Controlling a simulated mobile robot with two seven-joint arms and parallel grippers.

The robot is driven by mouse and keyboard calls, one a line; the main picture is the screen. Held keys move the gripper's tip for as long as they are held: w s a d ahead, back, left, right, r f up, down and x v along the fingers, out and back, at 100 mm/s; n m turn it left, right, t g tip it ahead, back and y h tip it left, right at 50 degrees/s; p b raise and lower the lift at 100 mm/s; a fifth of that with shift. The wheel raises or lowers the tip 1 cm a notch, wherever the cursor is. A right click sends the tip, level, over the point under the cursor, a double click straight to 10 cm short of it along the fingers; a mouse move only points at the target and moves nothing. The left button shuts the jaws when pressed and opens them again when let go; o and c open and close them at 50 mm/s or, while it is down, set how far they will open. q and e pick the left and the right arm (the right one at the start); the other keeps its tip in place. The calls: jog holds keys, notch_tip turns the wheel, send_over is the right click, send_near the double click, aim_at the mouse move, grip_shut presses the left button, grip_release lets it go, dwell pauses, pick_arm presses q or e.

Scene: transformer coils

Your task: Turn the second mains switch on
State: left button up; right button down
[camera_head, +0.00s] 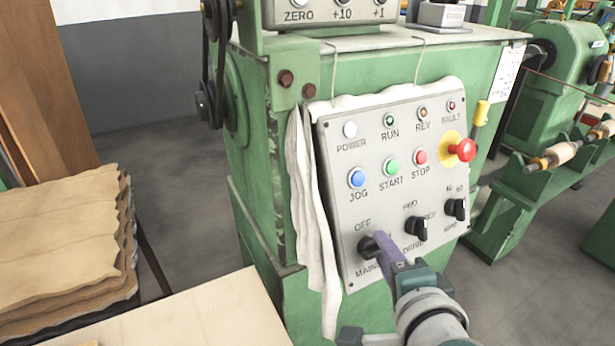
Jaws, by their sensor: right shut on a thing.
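The grey control panel (337,168) is mounted on the front of a green machine. The mains switch (367,246) is a black rotary knob at the panel's lower left, with "OFF" above it and "MAIN..." partly readable below. My right gripper (379,243) reaches up from the bottom right, and its purple fingers are shut on this knob. The fingers hide part of the knob, so I cannot tell its exact pointer angle. The power lamp (350,130) looks white. My left gripper is not in view.
Two other black knobs, a selector (416,228) and a right-hand knob (456,209), sit close by. A red emergency button (462,150) sticks out at the right. A white cloth (313,220) hangs along the panel's left side. A pale tabletop (200,318) lies at lower left.

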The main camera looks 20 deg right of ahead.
dwell(0.4)
jog(key=c, duration=0.9)
grip_release()
jog(key=p+v, duration=0.2)
jog(key=v, duration=0.8)
jog(key=shift+w+r, duration=0.15)
